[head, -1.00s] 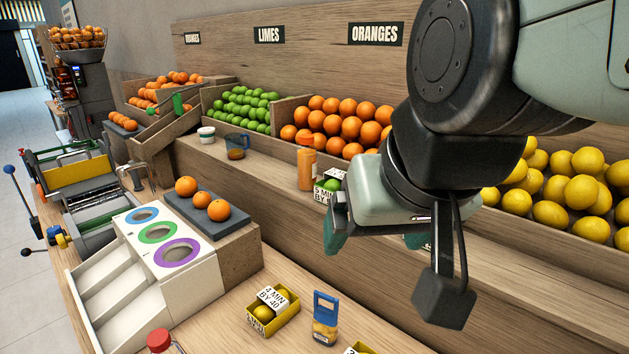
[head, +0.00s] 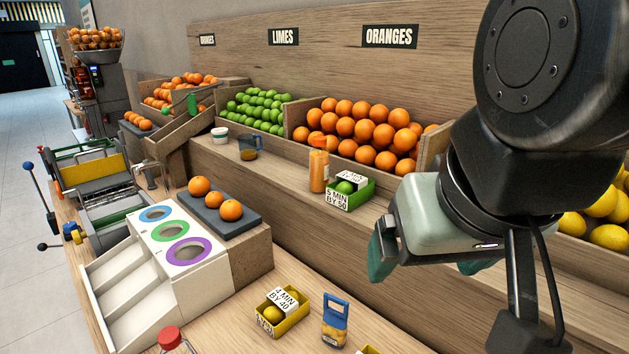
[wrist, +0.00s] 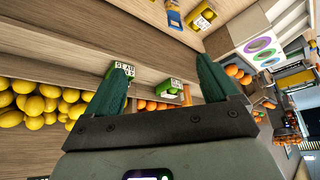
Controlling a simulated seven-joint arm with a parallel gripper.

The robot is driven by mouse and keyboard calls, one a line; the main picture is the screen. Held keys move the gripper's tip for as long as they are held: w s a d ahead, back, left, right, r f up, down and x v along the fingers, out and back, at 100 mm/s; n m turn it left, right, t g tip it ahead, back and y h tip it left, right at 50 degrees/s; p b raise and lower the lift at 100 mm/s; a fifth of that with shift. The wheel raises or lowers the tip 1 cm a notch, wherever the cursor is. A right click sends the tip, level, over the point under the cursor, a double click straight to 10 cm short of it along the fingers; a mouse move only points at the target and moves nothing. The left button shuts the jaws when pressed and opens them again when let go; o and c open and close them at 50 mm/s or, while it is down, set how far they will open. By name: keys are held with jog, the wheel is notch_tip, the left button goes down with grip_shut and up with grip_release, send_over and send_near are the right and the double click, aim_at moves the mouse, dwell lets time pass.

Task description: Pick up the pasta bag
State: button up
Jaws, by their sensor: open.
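What looks like the pasta bag (head: 335,324) is a small pack with a blue, handle-like top and a yellowish lower part. It stands upright on the wooden counter at the bottom of the head view, right of a yellow box. It also shows near the top of the wrist view (wrist: 174,18). My gripper (head: 428,264) is up and to the right of it, well apart, in front of the upper shelf. In the wrist view its two green fingers (wrist: 163,72) are spread, with nothing held between them.
A yellow lemon box (head: 283,312) stands close left of the pack. A red-capped bottle (head: 171,340) is at the front edge. A green lime box (head: 350,190) and an orange bottle (head: 318,171) stand on the raised shelf (head: 285,176). A white sorter (head: 180,245) is left.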

dwell(0.3)
jog(key=c, duration=0.9)
jog(key=m+t+y, duration=0.4)
jog(key=m+y, duration=1.1)
jog(key=m, duration=1)
send_near(344, 303)
jog(key=x, duration=1.2)
jog(key=shift+w+f, duration=0.2)
